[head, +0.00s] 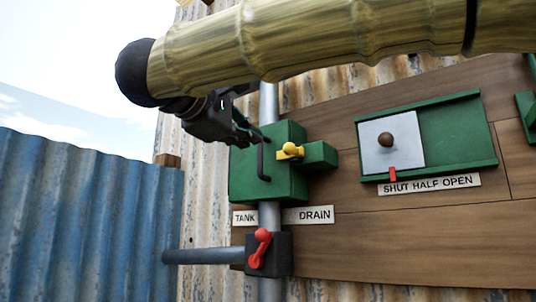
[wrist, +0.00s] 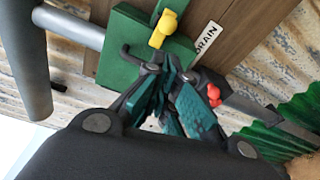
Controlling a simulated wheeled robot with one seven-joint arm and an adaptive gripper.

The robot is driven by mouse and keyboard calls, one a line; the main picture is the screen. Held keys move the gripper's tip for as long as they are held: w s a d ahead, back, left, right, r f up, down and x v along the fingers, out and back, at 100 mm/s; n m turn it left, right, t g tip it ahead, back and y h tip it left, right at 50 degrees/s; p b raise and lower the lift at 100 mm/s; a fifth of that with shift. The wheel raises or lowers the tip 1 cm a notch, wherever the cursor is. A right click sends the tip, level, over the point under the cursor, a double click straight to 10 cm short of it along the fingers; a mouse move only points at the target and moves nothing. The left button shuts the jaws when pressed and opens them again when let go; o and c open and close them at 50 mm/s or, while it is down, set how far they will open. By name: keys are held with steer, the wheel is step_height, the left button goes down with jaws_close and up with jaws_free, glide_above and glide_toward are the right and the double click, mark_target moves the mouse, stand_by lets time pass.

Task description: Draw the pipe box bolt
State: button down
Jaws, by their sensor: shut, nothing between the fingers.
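The green pipe box (head: 245,180) is fixed on the vertical grey pipe in the head view; it also shows in the wrist view (wrist: 118,45). A yellow knob (head: 290,151) sits at its right, beside a green side block (head: 320,155); the knob shows upright in the wrist view (wrist: 163,28). A bent black bar handle (head: 261,160) is on the box front. My gripper (head: 243,132) is shut and empty close to this bar. In the wrist view my fingertips (wrist: 161,76) come near the bar; I cannot tell whether they touch.
A sliding panel with brown knob (head: 386,139) is on the wooden board to the right. A blue corrugated sheet (head: 80,220) stands at left.

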steer(key=p, duration=0.4)
glide_toward(279, 160)
steer(key=x, duration=0.4)
steer(key=shift+w+d, duration=0.25)
steer(key=shift+w, duration=0.2)
steer(key=shift+s, duration=0.1)
